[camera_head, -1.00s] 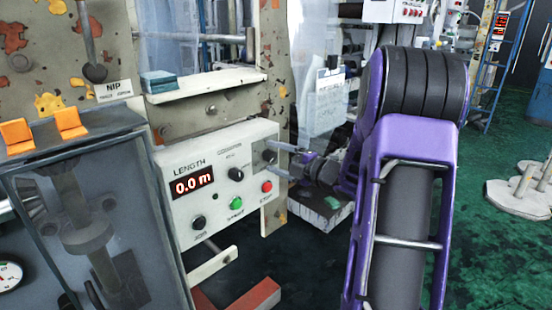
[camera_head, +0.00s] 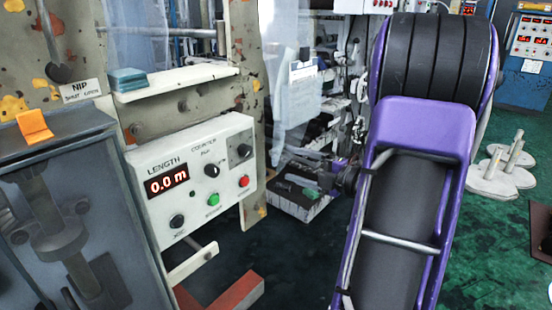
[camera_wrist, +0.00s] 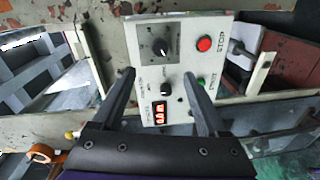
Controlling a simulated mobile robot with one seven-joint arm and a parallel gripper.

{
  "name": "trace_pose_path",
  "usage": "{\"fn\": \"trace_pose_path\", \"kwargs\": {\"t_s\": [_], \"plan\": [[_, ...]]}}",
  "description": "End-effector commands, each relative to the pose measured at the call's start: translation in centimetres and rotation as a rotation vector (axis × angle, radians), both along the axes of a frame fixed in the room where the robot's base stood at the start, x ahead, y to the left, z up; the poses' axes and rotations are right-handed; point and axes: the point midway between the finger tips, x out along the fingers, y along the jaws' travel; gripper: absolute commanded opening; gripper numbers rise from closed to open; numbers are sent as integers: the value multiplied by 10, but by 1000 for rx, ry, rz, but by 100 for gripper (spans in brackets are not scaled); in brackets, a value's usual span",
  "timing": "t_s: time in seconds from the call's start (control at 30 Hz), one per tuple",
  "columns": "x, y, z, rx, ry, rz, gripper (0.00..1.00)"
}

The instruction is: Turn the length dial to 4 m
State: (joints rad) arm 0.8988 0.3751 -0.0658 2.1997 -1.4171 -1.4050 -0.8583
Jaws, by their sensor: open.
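The white control panel (camera_head: 190,190) marked LENGTH has a red display (camera_head: 167,182) reading 0.0 m. It carries a black knob (camera_head: 211,170) under the COUNTER lettering, a dial on a dark square plate (camera_head: 242,152), and a lower black knob (camera_head: 176,221). Labels are too small to tell which is the length dial. In the wrist view, the plated dial (camera_wrist: 160,47) is ahead of my open gripper (camera_wrist: 160,73), and the counter knob (camera_wrist: 166,89) shows between the fingers. In the head view my gripper (camera_head: 298,173) is empty, right of the panel and apart from it.
A red button (camera_head: 243,182) and a green button (camera_head: 213,200) sit close to the knobs. A pale bar (camera_head: 193,263) and a red beam (camera_head: 228,292) stick out below the panel. A glass-fronted cabinet (camera_head: 70,220) stands at left.

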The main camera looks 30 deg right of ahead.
Motion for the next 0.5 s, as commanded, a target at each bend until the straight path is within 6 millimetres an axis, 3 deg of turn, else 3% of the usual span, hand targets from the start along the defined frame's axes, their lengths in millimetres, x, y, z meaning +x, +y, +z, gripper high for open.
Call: {"fn": "trace_pose_path", "kwargs": {"t_s": [0.2, 0.5], "plan": [[-23, -10, 3, 0, -1, 0, 76], [-27, -11, 2, 0, 0, 1, 76]]}}
